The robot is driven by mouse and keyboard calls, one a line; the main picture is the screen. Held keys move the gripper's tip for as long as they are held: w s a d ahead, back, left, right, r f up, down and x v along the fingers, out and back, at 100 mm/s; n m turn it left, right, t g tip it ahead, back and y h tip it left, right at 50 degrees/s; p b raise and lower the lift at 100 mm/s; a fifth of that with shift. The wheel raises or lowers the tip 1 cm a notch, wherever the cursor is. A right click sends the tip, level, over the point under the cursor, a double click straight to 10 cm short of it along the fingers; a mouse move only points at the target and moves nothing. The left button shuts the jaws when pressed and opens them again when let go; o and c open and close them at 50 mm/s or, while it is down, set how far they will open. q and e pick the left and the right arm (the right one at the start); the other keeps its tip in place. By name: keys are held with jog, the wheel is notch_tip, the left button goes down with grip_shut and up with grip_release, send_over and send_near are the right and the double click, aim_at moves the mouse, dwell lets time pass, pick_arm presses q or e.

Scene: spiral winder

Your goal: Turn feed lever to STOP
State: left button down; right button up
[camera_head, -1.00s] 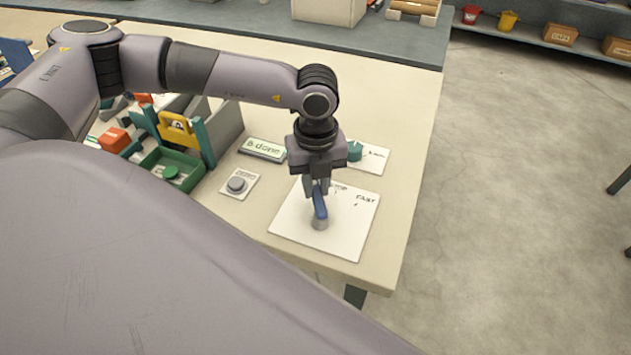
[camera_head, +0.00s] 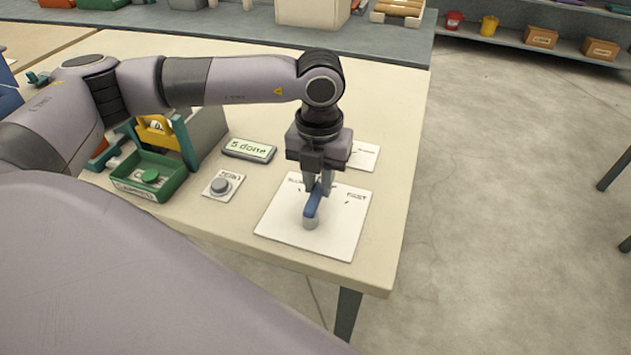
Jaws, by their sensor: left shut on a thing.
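The blue feed lever (camera_head: 312,205) stands on a grey pivot (camera_head: 310,222) on a white panel (camera_head: 340,228) near the table's right front corner. The lever points away from me and slightly to the right. My left gripper (camera_head: 319,187) comes down from above and is shut on the lever's far end. A mark reading FAST shows at the panel's upper right; the other marks are partly hidden behind the gripper or too small to read. My right gripper is not in view.
Left of the panel are a grey round button (camera_head: 221,186) on a white plate and a display (camera_head: 249,150) reading "5 done". A green tray (camera_head: 170,190) and the winder parts stand further left. Another white card (camera_head: 364,157) lies behind the gripper.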

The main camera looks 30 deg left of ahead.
aim_at(319, 187)
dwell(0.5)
pick_arm(q)
jog(key=c, duration=1)
grip_release()
jog(key=shift+r, duration=0.1)
notch_tip(319, 187, up, 7)
